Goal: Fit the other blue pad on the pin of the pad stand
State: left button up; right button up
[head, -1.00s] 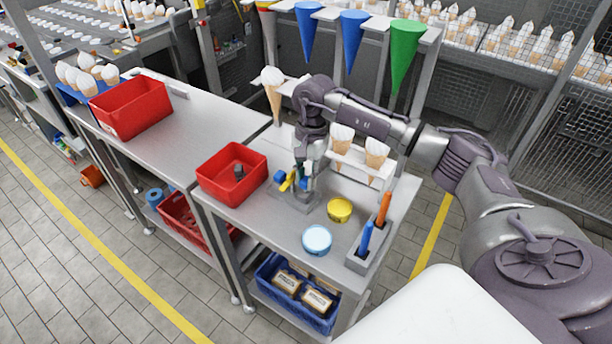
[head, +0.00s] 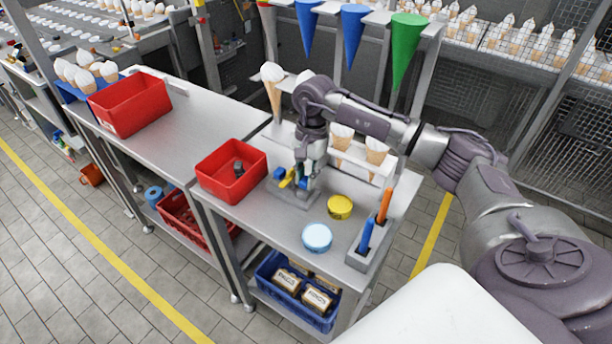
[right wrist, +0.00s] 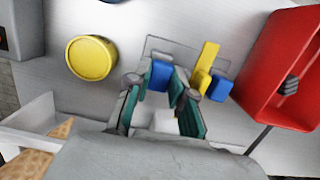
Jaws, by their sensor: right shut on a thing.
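The pad stand is a flat grey plate (head: 300,198) on the small metal table, with an upright yellow piece (head: 287,180) on it. One blue pad (head: 279,174) is beside the yellow piece; it also shows in the right wrist view (right wrist: 219,90). My right gripper (head: 303,181) points down over the stand and is shut on the other blue pad (right wrist: 160,76), which shows between its teal fingers in the right wrist view. The fingers hide part of this pad and the stand. I cannot tell whether a pin is inside it. My left gripper is not in view.
A red bin (head: 211,183) stands left of the stand. A yellow tin (head: 339,207), a light-blue tin (head: 317,237) and a holder (head: 368,252) with blue and orange pens are to the right and front. A cone rack (head: 384,171) stands behind.

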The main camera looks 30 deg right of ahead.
jog(key=shift+f+b, duration=0.55)
jog(key=shift+f, duration=0.1)
dwell(0.5)
jog(key=o, duration=0.8)
jog(key=shift+o, duration=0.5)
jog(key=shift+s, duration=0.1)
jog(key=shift+r, duration=0.1)
jog(key=shift+o, duration=0.7)
jog(key=shift+r, duration=0.25)
